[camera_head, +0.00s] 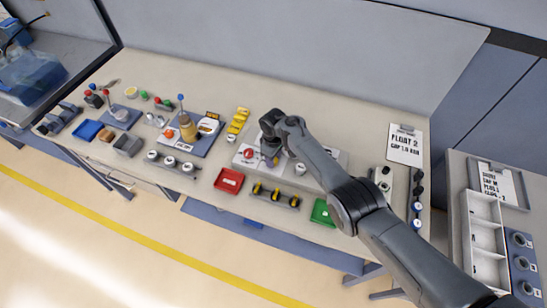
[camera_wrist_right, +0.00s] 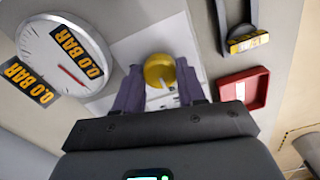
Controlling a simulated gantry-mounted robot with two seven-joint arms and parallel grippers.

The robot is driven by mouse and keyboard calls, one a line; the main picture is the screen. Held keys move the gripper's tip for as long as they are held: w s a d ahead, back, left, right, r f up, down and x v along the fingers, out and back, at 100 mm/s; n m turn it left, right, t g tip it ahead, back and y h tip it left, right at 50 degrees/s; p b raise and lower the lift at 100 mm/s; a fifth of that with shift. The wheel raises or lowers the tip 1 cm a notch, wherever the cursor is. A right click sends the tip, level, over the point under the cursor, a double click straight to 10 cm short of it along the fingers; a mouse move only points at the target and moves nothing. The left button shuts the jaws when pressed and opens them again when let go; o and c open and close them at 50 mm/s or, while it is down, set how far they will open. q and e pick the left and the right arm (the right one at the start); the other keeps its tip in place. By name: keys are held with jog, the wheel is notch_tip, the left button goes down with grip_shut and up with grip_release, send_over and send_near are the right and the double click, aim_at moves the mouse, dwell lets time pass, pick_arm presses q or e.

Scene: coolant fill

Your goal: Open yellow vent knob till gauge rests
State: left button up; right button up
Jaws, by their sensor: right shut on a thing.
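The yellow vent knob (camera_wrist_right: 159,70) is round and sits on a white panel in the right wrist view. My right gripper (camera_wrist_right: 160,88) is shut on it, one dark finger on each side. In the head view the right gripper (camera_head: 268,152) reaches down onto the white panel (camera_head: 241,162) and mostly hides the knob. The gauge (camera_wrist_right: 50,45) is a round white dial at the left of the wrist view, with a red needle and black labels reading 0.0 BAR in yellow. My left gripper is not in view.
A red tray (camera_head: 229,180) and a rack of yellow-and-black pieces (camera_head: 275,195) lie in front of the panel. A green tray (camera_head: 322,212) is to the right. A blue board with a bottle (camera_head: 188,128) stands left. A "FLOAT 2" card (camera_head: 405,146) lies at the right.

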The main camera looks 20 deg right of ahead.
jog(key=o, duration=1.1)
jog(key=shift+c, duration=0.2)
notch_tip(320, 180, up, 11)
jog(key=p, duration=0.3)
jog(key=shift+f, duration=0.1)
